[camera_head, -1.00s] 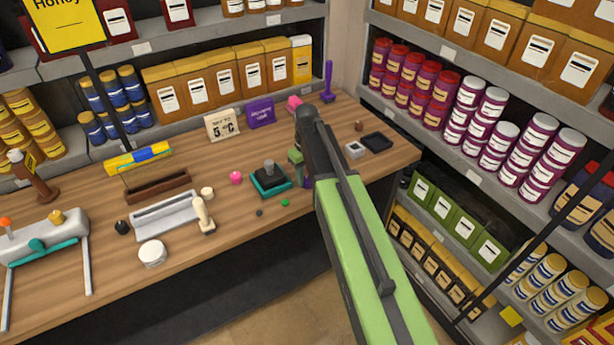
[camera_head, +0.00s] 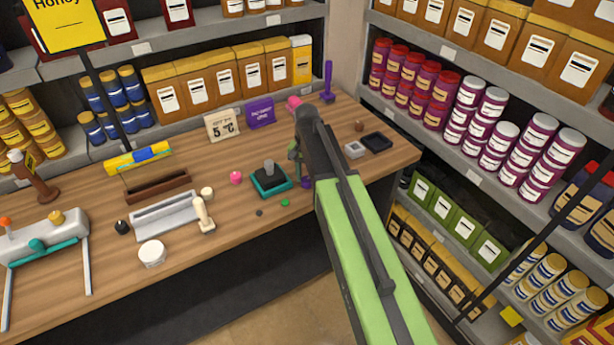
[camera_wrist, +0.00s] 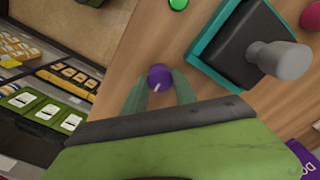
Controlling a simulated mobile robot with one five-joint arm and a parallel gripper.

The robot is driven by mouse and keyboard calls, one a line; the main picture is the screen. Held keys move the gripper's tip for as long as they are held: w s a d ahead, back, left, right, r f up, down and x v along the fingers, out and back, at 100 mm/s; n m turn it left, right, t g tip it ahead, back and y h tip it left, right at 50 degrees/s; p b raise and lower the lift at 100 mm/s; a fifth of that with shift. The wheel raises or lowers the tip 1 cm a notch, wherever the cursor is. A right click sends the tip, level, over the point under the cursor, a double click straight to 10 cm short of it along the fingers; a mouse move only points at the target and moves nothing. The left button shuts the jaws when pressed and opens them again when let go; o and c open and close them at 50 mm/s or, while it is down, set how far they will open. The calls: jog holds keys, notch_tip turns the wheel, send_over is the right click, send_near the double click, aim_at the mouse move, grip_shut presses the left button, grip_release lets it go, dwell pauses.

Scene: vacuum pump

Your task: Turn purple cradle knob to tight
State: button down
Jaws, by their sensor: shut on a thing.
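The purple knob (camera_wrist: 160,76) is round and shows in the wrist view near the wooden counter's edge. A short pale line on it points toward the lower left in that view. My gripper (camera_wrist: 159,88) has one green finger on each side of the knob and is shut on it. In the head view my gripper (camera_head: 297,160) is at the counter's front right, largely behind my arm. The knob is mostly hidden there.
A teal-rimmed dark base with a grey post (camera_wrist: 248,50) stands close beside the knob. A small green button (camera_wrist: 178,4) lies nearby. Loaded shelves stand behind and right.

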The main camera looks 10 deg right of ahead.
aim_at(307, 179)
jog(key=shift+m, duration=0.6)
jog(key=c, duration=1)
grip_release()
notch_tip(307, 179, up, 18)
jog(key=p, duration=1.7)
jog(key=shift+f, duration=0.25)
